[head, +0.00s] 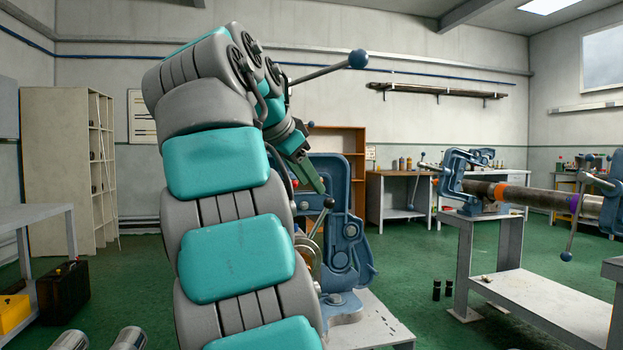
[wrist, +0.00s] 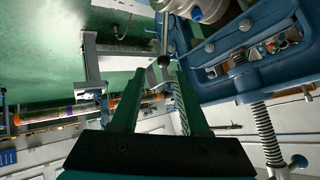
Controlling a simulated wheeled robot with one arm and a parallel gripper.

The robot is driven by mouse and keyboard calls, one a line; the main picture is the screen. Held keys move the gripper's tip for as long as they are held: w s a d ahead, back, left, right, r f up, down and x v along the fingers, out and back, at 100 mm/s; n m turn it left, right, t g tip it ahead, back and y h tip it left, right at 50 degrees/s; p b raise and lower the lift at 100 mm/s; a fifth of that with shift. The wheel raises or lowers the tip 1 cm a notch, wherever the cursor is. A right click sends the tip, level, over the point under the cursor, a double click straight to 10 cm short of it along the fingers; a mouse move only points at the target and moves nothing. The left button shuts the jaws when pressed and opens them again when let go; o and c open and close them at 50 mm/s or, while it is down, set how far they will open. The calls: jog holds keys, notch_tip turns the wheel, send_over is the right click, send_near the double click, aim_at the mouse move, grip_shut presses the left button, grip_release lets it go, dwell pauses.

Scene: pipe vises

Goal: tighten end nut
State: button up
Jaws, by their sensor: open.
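The end nut is not clearly identifiable. A round metal part (wrist: 207,8), possibly the nut, is cut off at the top of the wrist view, beside the blue vise (wrist: 250,45). In the head view the vise (head: 350,225) stands behind my arm, with round metal and brass-coloured parts (head: 308,252) partly hidden by it. My gripper (wrist: 160,72) is open, its green fingers apart with nothing seen gripped. A thin rod with a dark ball end (wrist: 163,60) appears between the fingertips; I cannot tell its depth. In the head view my gripper (head: 322,195) points down beside the vise.
A pipe (head: 540,197) with orange and purple bands lies across another blue vise (head: 465,180) on a grey stand (head: 485,255) to the right. A long handle with a blue ball (head: 357,59) rises near my wrist. A shelf (head: 60,170) stands left. Green floor is open between.

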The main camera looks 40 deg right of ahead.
jog(key=shift+p+v, duration=0.35)
jog(key=shift+v, duration=0.5)
